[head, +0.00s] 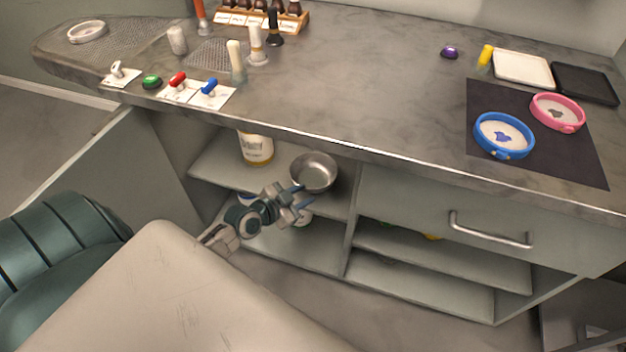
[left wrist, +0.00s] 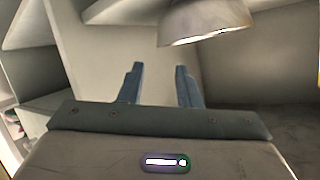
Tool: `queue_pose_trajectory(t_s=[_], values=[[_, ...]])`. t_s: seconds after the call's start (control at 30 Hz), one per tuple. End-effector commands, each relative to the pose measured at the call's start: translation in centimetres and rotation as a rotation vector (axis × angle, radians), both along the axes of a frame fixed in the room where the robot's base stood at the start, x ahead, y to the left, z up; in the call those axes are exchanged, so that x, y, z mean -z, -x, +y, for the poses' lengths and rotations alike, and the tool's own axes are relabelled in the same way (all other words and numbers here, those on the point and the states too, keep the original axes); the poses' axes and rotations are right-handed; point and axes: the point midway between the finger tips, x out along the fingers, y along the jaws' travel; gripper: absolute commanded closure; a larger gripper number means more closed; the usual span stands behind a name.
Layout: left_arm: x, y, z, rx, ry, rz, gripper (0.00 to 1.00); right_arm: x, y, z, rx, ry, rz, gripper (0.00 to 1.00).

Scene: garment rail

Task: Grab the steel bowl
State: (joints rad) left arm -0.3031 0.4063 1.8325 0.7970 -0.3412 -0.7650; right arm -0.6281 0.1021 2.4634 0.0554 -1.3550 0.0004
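The steel bowl (head: 314,173) sits on the upper open shelf under the counter, near its front edge and close to the divider. In the left wrist view the bowl (left wrist: 206,20) shows in part at the top, cut off by the frame edge. My left gripper (head: 301,197) is just in front of and below the bowl in the head view. Its two blue fingers are apart with nothing between them; the gap also shows in the left wrist view (left wrist: 158,82). The fingers appear clear of the bowl. My right gripper is not in view.
A white-and-amber container (head: 256,149) stands left of the bowl on the same shelf (head: 212,164). A vertical divider (head: 351,218) is to the right, then a drawer with a handle (head: 490,232). The countertop (head: 350,85) overhangs the shelf. Partly hidden items sit behind my gripper.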

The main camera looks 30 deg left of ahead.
Motion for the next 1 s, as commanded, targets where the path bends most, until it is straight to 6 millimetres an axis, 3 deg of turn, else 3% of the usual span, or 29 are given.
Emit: queue_pose_trajectory(t_s=[0.13,0.4,0.7,1.0], values=[[0.9,-2.4,-0.6,-0.003,0.005,-0.001,0.69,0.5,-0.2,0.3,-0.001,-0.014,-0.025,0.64],[1.8,-4.3,-1.1,-0.002,0.005,0.001,0.69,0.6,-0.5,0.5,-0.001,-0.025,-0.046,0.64],[3.4,-8.1,-2.0,-0.003,0.004,0.001,0.69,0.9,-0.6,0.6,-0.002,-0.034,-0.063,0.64],[3.6,-8.5,-2.1,-0.001,0.002,0.002,0.69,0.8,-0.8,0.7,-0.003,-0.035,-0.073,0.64]])
